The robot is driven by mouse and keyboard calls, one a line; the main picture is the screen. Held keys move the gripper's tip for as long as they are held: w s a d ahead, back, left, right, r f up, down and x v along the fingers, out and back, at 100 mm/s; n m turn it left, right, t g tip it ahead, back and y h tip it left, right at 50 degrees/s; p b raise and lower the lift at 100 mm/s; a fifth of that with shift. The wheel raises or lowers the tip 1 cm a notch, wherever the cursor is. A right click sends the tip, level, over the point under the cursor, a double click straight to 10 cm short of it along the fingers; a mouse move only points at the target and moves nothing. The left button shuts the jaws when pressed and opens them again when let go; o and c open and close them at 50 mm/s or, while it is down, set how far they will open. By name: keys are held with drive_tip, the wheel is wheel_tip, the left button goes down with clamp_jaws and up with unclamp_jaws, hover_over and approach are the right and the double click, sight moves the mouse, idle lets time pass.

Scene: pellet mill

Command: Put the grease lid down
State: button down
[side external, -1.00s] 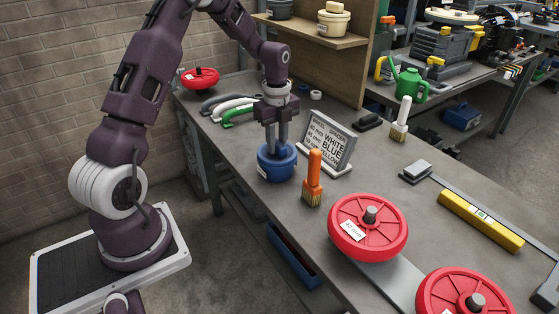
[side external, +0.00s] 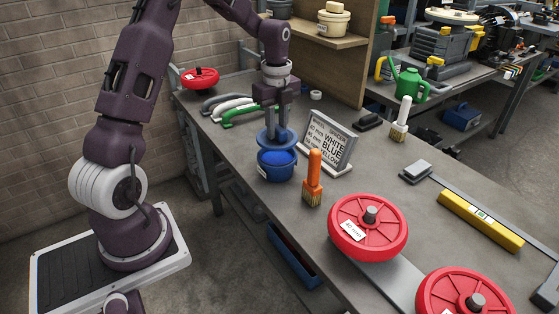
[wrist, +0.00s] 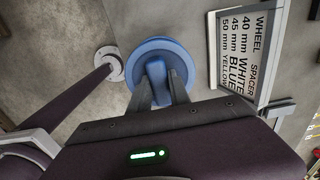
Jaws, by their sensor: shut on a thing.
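My gripper (side external: 278,126) is shut on the blue grease lid (side external: 266,139) by its raised handle. The lid is held above the blue grease tub (side external: 277,172), which stands on the bench with its blue contents showing. The lid is a little to the left and behind the tub's mouth, apart from it as far as I can see. In the wrist view, the lid (wrist: 160,58) is a round blue disc beneath the fingers, and the tub does not show there.
A sign (side external: 328,144) stands to the right of the tub. An orange-handled brush (side external: 313,180) is close in front. A red wheel (side external: 368,227) lies further right. Green, white and grey handles (side external: 240,115) lie behind left.

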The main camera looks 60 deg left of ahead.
drive_tip(key=w+a+f+n, duration=0.15)
drive_tip(key=a+n, duration=0.25)
drive_tip(key=a, duration=0.4)
drive_tip(key=w+a+n, duration=0.3)
drive_tip(key=a+n, duration=0.2)
drive_tip(key=a, duration=0.3)
wheel_tip(320, 180, down, 10)
drive_tip(key=shift+a+f, duration=0.1)
drive_tip(key=shift+f, duration=0.1)
drive_tip(key=c, duration=1.2)
unclamp_jaws()
